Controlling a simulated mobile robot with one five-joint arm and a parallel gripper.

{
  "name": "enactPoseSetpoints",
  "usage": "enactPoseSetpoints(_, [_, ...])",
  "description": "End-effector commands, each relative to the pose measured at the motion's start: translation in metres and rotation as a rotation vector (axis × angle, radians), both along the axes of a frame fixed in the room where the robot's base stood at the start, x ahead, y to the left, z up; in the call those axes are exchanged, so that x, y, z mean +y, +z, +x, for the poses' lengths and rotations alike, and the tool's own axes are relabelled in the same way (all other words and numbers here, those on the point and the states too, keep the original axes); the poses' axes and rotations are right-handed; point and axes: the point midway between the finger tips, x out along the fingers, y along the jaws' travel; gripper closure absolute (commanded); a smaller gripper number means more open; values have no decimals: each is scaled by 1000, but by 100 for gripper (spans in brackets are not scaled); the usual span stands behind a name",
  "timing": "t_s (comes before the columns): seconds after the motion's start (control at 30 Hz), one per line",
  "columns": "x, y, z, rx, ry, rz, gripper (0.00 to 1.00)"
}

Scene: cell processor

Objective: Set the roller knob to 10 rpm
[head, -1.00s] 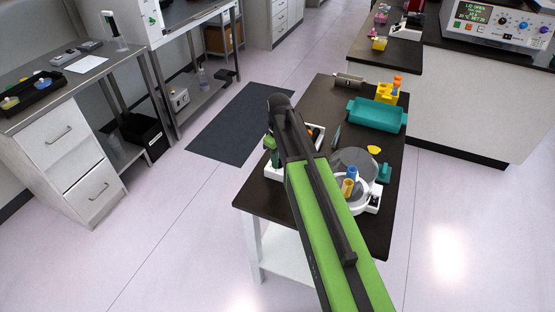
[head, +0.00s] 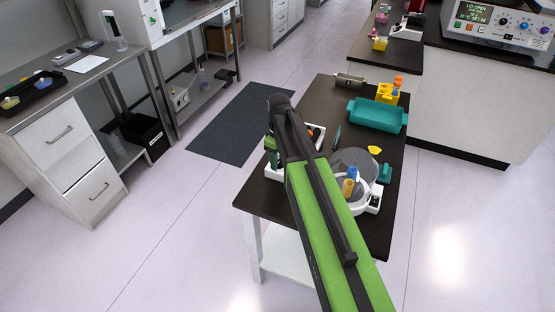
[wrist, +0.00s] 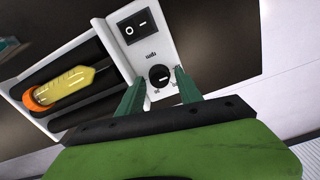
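The roller knob (wrist: 159,75) is a small round black dial with a white pointer line, on the white roller panel (wrist: 150,50) in the wrist view. The small marks around it are too small to read surely. My gripper (wrist: 158,77) has its two dark green fingertips apart, one on each side of the knob. I cannot tell whether they touch it. In the head view the white roller (head: 319,140) is partly hidden behind my arm.
On the dark table (head: 262,200) stand a teal tray (head: 377,117), a yellow rack (head: 387,95) and a round white device (head: 371,202) holding blue and yellow pieces.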

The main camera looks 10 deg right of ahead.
Motion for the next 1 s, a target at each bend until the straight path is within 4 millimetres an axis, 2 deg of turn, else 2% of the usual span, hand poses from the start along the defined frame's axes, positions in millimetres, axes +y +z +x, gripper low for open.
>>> enactPoseSetpoints(0.27, [-2,1,0,-1,-3,-5,51])
enactPoseSetpoints(0.47, [-2,21,0,-1,-3,-5,51])
enactPoseSetpoints(1.0, [0,139,0,0,-1,-1,51])
